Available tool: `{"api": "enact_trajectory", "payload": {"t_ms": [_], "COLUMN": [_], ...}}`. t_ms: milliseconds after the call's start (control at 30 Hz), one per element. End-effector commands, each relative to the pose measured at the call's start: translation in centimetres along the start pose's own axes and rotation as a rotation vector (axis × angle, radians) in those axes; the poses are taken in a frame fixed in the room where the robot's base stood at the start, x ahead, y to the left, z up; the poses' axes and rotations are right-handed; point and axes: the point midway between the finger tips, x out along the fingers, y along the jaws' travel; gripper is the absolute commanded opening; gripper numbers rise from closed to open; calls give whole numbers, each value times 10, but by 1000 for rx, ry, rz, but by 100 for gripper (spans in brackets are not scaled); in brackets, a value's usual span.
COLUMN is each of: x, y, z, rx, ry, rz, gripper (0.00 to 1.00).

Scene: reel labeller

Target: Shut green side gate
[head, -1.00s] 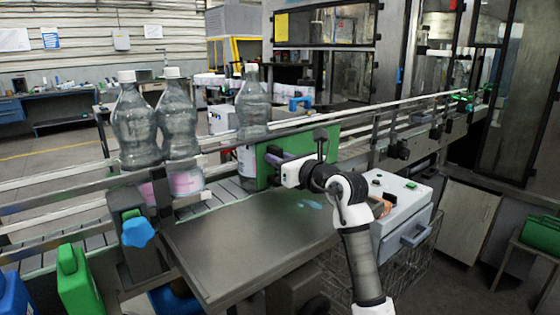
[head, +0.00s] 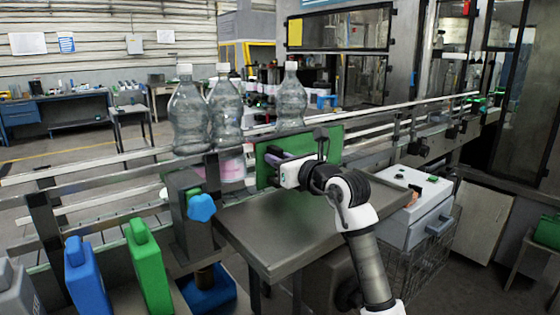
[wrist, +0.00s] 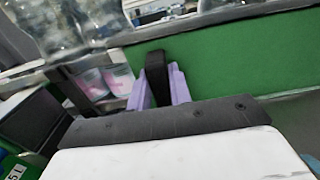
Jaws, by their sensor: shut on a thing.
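The green side gate (head: 325,146) is a flat panel on the near side of the conveyor. It hides the lower part of the right-hand bottle. Its left edge stands apart from the grey post (head: 180,225) with the blue knob (head: 201,207); a gap with a pink label shows between them. My gripper (head: 275,160) is at the gate's near face, its purple fingers shut on the gate's black handle. In the wrist view the handle (wrist: 156,72) stands upright between the purple fingers, with the green gate (wrist: 225,65) behind it.
Clear bottles (head: 188,112) stand on the conveyor behind the rail. A grey metal table (head: 285,225) lies below my arm. A white control box (head: 408,215) is at right. Green (head: 148,265) and blue (head: 86,280) jugs stand at front left.

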Motion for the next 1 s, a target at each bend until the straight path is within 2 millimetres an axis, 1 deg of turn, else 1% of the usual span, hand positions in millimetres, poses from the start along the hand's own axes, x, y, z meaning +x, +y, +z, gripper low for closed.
{"api": "enact_trajectory", "payload": {"t_ms": [33, 400, 433, 567, 867, 967, 1000], "x": [0, 1, 1, 1, 0, -8, -13], "y": [3, 5, 6, 5, 3, 2, 1], "z": [-1, -2, -2, -2, -1, -2, -3], "rx": [0, 1, 2, 1, 1, 1, 0], "ry": [3, 4, 5, 4, 1, 1, 0], "rz": [5, 10, 11, 9, 5, 3, 1], "gripper": [0, 0, 24, 41, 42, 42, 42]}}
